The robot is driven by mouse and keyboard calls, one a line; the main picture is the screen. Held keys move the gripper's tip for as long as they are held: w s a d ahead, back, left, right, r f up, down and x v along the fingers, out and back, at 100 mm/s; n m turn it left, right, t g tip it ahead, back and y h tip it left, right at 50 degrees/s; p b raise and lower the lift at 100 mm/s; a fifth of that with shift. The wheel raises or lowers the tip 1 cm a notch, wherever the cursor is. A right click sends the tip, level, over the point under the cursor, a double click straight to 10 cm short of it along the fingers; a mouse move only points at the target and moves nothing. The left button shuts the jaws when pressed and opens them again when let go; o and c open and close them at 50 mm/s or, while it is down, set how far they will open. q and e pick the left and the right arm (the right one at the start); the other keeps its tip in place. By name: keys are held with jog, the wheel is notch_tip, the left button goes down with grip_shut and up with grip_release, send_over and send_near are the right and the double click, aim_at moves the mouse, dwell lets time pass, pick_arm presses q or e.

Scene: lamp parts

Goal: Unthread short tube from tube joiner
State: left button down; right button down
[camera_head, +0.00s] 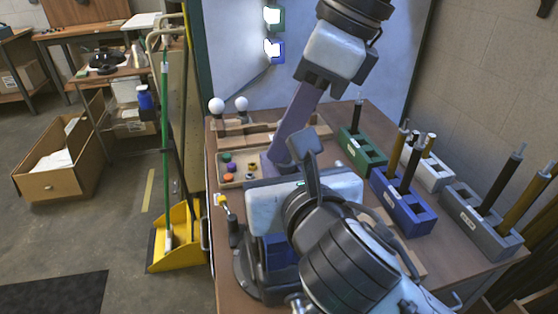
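Black tubes (408,165) and gold tubes (430,144) stand upright in holder blocks on the right. I cannot pick out the short tube or the tube joiner; my arms cover the table's middle.
Green (362,152), blue (402,207), white (434,178) and grey (480,222) holder blocks crowd the table's right side. A parts tray (226,183) with coloured pieces and two white bulbs (216,105) are at the back left. A yellow dustpan (178,245) stands on the floor.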

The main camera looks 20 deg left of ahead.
pick_arm(q)
jog(key=shift+n, duration=0.3)
jog(key=c, duration=2.2)
grip_release()
jog(key=shift+n, duration=0.3)
grip_shut()
jog(key=shift+r, duration=0.9)
jog(key=shift+r, duration=0.8)
pick_arm(e)
jog(key=c, duration=1.5)
grip_release()
